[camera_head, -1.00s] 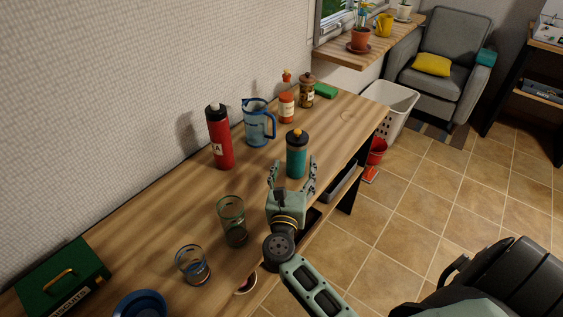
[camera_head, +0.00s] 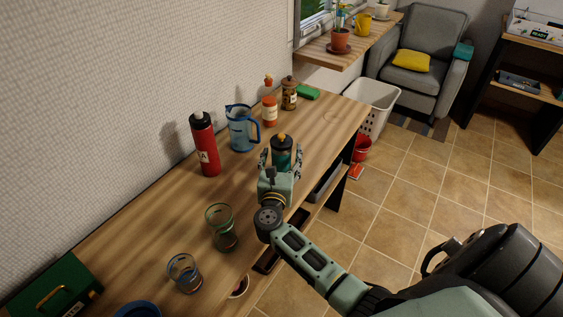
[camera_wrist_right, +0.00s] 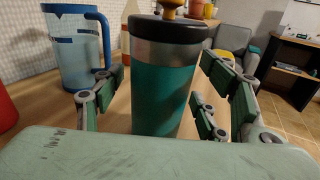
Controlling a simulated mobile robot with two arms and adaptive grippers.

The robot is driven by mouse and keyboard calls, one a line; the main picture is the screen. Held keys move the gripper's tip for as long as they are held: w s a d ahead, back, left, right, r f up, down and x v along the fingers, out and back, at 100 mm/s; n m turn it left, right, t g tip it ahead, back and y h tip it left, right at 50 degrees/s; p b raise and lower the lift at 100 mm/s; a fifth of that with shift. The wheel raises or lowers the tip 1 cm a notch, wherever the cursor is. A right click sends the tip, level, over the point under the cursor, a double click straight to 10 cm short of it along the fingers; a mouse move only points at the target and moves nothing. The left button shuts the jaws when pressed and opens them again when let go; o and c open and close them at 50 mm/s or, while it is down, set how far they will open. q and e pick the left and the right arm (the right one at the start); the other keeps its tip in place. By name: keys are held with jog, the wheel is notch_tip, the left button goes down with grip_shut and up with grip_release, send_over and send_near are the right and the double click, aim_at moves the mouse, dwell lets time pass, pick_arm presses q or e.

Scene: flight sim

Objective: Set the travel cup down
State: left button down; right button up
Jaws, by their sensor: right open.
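The travel cup (camera_head: 282,152) is teal with a dark lid and a yellow knob on top. It stands upright on the wooden table (camera_head: 327,117). My right gripper (camera_head: 281,163) is open around it, with one finger on each side. In the right wrist view the cup (camera_wrist_right: 164,90) stands between the open fingers (camera_wrist_right: 160,105), with gaps visible on both sides. The cup's lower part is hidden behind my gripper. My left gripper is not in view.
A blue pitcher (camera_head: 240,130) and a red bottle (camera_head: 204,146) stand left of the cup. An orange sauce bottle (camera_head: 270,106) and a jar (camera_head: 289,94) are behind. A green glass (camera_head: 221,229) and a clear glass (camera_head: 184,273) are nearer. Clear tabletop lies beyond the cup.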

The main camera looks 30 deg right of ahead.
jog(key=shift+c, duration=0.5)
jog(key=c, duration=1.5)
jog(key=shift+r, duration=0.1)
grip_shut()
jog(key=shift+r, duration=0.1)
